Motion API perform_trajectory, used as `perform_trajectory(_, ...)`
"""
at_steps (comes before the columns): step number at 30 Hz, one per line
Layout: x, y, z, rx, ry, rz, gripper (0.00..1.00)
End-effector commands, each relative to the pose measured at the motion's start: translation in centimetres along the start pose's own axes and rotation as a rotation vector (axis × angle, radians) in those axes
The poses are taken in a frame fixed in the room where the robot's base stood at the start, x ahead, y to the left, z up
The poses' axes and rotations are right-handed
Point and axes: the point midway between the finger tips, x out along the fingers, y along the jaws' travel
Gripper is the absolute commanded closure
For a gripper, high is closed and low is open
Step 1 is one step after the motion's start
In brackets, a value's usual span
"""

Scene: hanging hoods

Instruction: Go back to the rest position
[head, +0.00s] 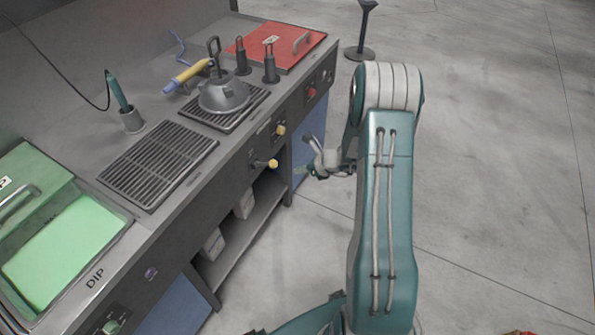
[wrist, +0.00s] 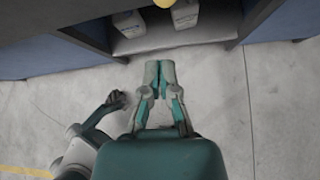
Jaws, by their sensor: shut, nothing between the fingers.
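My gripper (head: 308,172) hangs in front of the counter in the head view, low beside the yellow knobs and apart from the counter front. Part of it is hidden behind my teal arm. In the wrist view my gripper (wrist: 159,68) points toward the open shelf under the counter. Its two fingertips are together with nothing between them. A stretch of floor shows around it.
The counter (head: 75,283) holds a green basin (head: 70,240), a grate (head: 158,165), a metal hood (head: 223,95) and a red lid (head: 275,46). Yellow knobs (head: 272,163) stick out of its front. White containers (head: 213,243) stand on the lower shelf. Floor at right is clear; a dark stand (head: 360,53) is behind.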

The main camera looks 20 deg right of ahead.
Motion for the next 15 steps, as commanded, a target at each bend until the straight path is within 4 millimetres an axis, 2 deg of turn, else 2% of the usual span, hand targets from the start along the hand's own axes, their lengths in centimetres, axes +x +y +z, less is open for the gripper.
perform_trajectory(10,0.0,0.0,0.1,-0.004,0.0,0.001,1.0)
perform_trajectory(13,-0.5,0.8,1.3,-0.061,0.004,0.015,1.0)
perform_trajectory(15,-1.4,2.1,3.1,-0.152,0.011,0.037,1.0)
